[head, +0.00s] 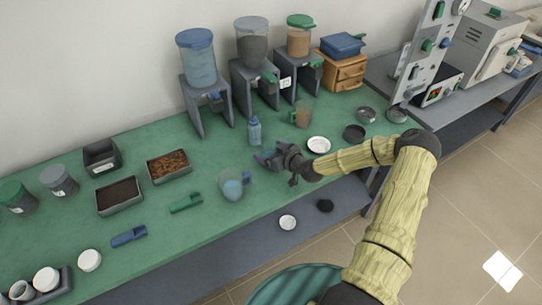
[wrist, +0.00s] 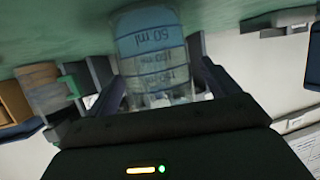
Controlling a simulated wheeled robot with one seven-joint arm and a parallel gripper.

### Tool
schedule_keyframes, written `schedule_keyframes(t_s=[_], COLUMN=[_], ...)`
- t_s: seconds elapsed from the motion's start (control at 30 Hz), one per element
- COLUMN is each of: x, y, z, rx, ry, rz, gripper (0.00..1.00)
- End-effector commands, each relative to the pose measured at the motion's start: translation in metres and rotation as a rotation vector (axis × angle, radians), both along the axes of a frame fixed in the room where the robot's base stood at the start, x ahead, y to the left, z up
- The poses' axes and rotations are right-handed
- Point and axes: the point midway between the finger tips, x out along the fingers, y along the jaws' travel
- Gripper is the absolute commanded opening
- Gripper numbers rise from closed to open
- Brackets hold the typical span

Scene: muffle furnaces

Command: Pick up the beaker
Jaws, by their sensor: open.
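In the wrist view a clear beaker (wrist: 150,45) with blue volume marks, one reading 50 ml, and blue-tinted contents sits between the two fingers of my gripper (wrist: 160,92). The fingers are open, one on each side; I cannot tell whether either touches it. In the head view a clear beaker (head: 233,186) with blue contents and a blue handle stands on the green bench. My gripper (head: 266,157) is above and right of it in the picture. A small blue bottle (head: 254,131) stands behind the gripper. I cannot tell surely which vessel the wrist view shows.
A beaker with brown contents (head: 303,116) and a white dish (head: 318,145) are on the right. A green scoop (head: 186,203) lies left of the blue beaker. Hopper stands (head: 206,108) line the back. Bare green bench (head: 190,235) lies in front.

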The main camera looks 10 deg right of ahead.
Motion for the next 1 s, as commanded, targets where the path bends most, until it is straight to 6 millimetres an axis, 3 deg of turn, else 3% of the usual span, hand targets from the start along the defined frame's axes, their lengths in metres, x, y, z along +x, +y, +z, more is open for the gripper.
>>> schedule_keyframes(t_s=[0.33,0.67,1.0], x=[-0.0002,-0.0002,0.0001], y=[-0.0003,-0.0003,-0.0004], z=[0.0002,0.0002,0.0045], rx=[0.000,0.000,-0.001], ry=[0.000,0.000,-0.003], rz=[0.000,0.000,0.000], gripper=[0.85,0.21,0.19])
